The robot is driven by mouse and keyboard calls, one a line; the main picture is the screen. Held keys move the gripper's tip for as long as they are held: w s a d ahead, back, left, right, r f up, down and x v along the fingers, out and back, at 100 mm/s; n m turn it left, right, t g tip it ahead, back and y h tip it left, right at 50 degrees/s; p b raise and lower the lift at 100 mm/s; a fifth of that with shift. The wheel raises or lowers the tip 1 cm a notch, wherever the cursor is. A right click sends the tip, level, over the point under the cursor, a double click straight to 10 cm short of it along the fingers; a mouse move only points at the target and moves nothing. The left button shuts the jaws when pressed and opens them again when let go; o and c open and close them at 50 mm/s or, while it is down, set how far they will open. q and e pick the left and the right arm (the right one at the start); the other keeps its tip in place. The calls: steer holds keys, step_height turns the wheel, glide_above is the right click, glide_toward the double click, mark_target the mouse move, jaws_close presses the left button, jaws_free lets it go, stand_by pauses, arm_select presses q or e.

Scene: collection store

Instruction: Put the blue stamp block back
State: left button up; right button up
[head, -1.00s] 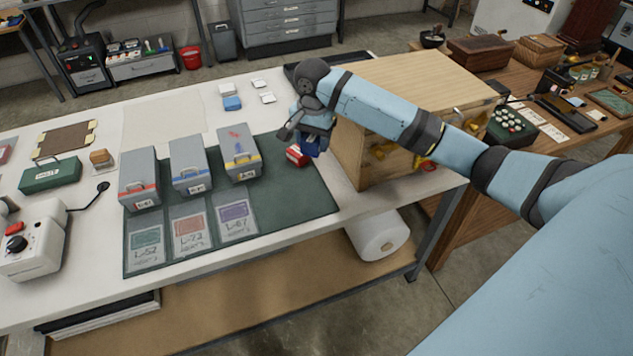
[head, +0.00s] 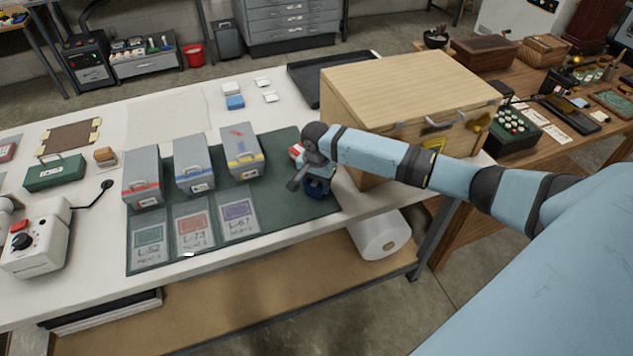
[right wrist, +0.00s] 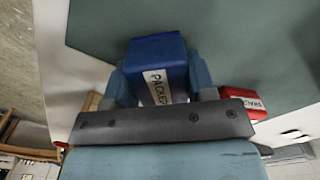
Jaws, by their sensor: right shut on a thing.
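The blue stamp block (right wrist: 153,52), with a white label reading "PACKET", is between the fingers of my right gripper (right wrist: 160,82) in the right wrist view. The gripper is shut on it. In the head view my right gripper (head: 317,180) is over the right end of the dark green mat (head: 285,205), and only a little of the blue block shows below it. I cannot tell whether the block touches the mat. A red block (right wrist: 240,101) with a white label lies beside it; it is partly hidden behind the gripper in the head view (head: 296,151).
Three grey boxes with red (head: 143,178), blue (head: 193,163) and yellow (head: 241,153) bands stand on the mat, behind three labelled cards. A wooden chest (head: 400,85) stands close to the right. A small blue item (head: 235,102) lies farther back. The table's front edge is near.

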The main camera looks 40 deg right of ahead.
steer(key=o, duration=0.7)
steer(key=shift+f, duration=0.1)
steer(key=shift+o, duration=0.2)
steer(key=shift+r, duration=0.25)
step_height(320, 180, up, 12)
steer(key=shift+f, duration=0.1)
